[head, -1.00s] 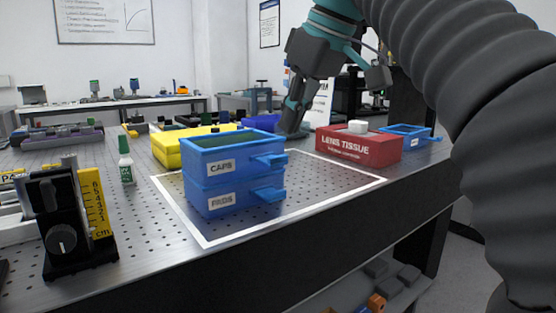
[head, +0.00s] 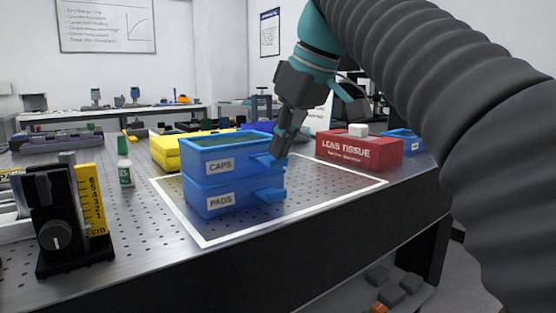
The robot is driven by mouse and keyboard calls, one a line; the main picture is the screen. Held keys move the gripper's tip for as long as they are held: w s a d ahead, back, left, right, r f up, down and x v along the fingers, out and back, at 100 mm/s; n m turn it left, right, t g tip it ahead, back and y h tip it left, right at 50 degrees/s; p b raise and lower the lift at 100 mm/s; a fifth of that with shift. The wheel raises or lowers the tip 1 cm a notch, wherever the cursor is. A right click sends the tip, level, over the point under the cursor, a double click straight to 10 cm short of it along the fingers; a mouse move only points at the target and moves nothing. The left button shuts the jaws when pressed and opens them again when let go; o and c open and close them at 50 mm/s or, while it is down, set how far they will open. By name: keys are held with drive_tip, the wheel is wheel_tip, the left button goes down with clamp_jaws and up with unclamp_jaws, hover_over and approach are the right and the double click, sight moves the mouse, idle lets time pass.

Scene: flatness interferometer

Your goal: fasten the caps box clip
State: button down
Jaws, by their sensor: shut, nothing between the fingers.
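The blue caps box (head: 236,158) sits stacked on the blue pads box (head: 222,199), inside a white outlined area on the perforated bench. Its label faces me. The caps box clip (head: 262,160) sticks out at the box's right end. A similar clip (head: 269,195) sticks out from the pads box below. My gripper (head: 275,152) is shut and empty, pointing down at the right end of the caps box, right by the clip. It partly covers the clip, and I cannot tell whether they touch.
A red lens tissue box (head: 358,151) with a white piece on top stands to the right, with a blue tray (head: 403,136) beyond. Yellow boxes (head: 166,152) stand behind the stack. A small bottle (head: 124,168) and a black device (head: 58,222) are at left. The outlined area's right part is clear.

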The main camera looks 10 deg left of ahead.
drive_tip(key=shift+f+b, duration=1.6)
drive_tip(key=shift+f, duration=0.65)
drive_tip(key=shift+r, duration=0.1)
drive_tip(key=d, duration=0.1)
drive_tip(key=s+d+r, duration=0.1)
drive_tip(key=shift+s+d+p, duration=0.15)
drive_tip(key=shift+d+p, duration=0.15)
drive_tip(key=shift+p, duration=0.05)
drive_tip(key=v, duration=0.7)
drive_tip(key=shift+r, duration=0.2)
drive_tip(key=shift+d, duration=0.1)
